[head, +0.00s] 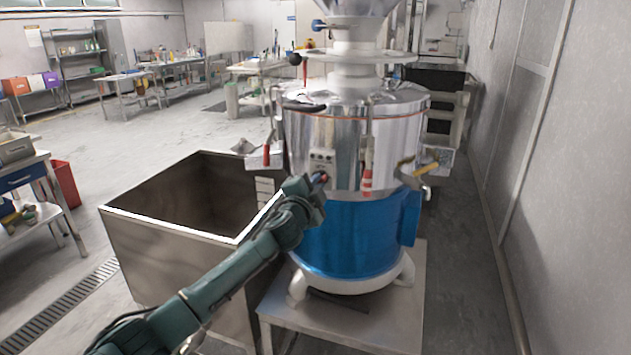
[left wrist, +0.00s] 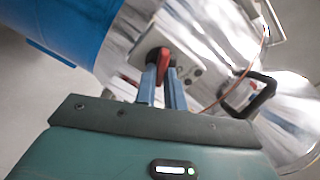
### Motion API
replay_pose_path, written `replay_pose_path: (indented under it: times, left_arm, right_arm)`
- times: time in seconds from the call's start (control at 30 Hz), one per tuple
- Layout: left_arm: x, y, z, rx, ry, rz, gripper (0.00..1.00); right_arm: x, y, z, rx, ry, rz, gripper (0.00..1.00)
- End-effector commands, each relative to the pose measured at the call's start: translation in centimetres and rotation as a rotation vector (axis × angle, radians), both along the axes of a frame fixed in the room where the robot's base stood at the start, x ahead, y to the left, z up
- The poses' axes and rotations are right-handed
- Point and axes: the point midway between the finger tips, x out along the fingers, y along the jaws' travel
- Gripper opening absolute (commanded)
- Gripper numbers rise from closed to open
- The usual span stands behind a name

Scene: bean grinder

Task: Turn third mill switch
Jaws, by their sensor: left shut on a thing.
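The mill (head: 350,235) has a shiny metal upper drum and a blue lower body, and stands on a low metal table. A small metal switch panel (head: 322,158) sits on its front. In the left wrist view a red switch (left wrist: 160,56) shows on the panel (left wrist: 193,68), with small dark marks beside it. My left gripper (head: 319,183) is at the lower part of the panel and hides some of it. Its two blue fingers (left wrist: 163,78) are shut on the red switch. Which switch it is by order I cannot tell. My right gripper is out of view.
An open metal bin (head: 150,240) stands left of the mill, under my left arm. A red-and-white handle (head: 366,180) and a yellow-ended lever (head: 405,165) are to the right of the panel. A black curved handle (left wrist: 262,95) shows close to the gripper.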

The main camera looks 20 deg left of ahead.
Motion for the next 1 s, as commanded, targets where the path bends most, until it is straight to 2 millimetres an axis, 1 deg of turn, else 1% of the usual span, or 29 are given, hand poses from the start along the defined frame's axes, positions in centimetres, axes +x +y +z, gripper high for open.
replay_pose_path:
  times: [0.23, 0.5, 0.7, 1.0]
  left_arm:
    - [0.01, -0.03, 0.07, 0.213, -0.007, 0.0, 0.0]
    - [0.0, -0.07, -0.06, 0.373, -0.013, -0.001, 0.0]
    - [0.0, -0.07, -0.14, 0.436, -0.015, -0.001, 0.0]
    - [0.0, -0.08, -0.18, 0.462, -0.017, -0.001, 0.0]
  right_arm:
    - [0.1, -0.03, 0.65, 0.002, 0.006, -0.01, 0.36]
    - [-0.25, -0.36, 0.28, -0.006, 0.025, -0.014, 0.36]
    - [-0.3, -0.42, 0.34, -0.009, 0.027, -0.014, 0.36]
    - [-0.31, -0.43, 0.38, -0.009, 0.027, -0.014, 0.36]
